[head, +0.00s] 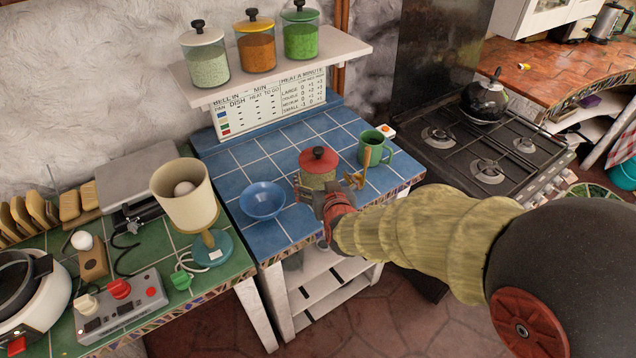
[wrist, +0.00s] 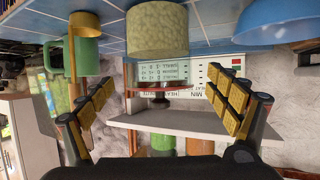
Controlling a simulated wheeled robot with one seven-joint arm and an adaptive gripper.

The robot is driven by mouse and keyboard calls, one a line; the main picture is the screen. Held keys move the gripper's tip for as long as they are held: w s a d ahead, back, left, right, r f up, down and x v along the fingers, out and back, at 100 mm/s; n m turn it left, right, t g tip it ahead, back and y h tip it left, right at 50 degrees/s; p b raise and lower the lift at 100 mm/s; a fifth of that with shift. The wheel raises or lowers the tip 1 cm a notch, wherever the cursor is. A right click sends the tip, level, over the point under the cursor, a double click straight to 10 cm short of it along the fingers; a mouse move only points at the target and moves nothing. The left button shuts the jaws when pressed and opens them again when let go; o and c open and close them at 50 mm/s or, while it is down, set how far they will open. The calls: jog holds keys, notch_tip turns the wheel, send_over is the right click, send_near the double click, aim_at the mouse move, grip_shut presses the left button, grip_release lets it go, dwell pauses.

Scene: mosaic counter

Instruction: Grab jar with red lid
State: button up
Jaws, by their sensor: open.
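The jar with the red lid (head: 318,160) stands upright on the blue tiled counter (head: 250,165). Its lid has a black knob and its contents are greenish. My gripper (head: 331,186) is in front of the jar in the head view and hides its lower part. The gripper is open and empty, with fingers spread to both sides. In the wrist view, which is upside down, the jar's body (wrist: 157,32) shows ahead between the two yellow-padded fingers (wrist: 166,92). I cannot tell whether either finger touches the jar.
A blue bowl (head: 262,201) stands left of the jar, and a green mug (head: 374,150) stands to its right. A ladle-like yellow utensil (wrist: 84,24) is close to the mug. The wall shelf (head: 275,70) above holds three lidded jars. A lamp (head: 184,192) stands farther left.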

jog(key=shift+o, duration=0.9)
jog(key=b+x, duration=0.2)
jog(key=x, duration=0.5)
jog(key=shift+w, duration=0.1)
jog(key=shift+w+b, duration=0.3)
jog(key=c, duration=0.4)
jog(key=c, duration=1.3)
jog(key=shift+r, duration=0.1)
jog(key=shift+c, duration=0.5)
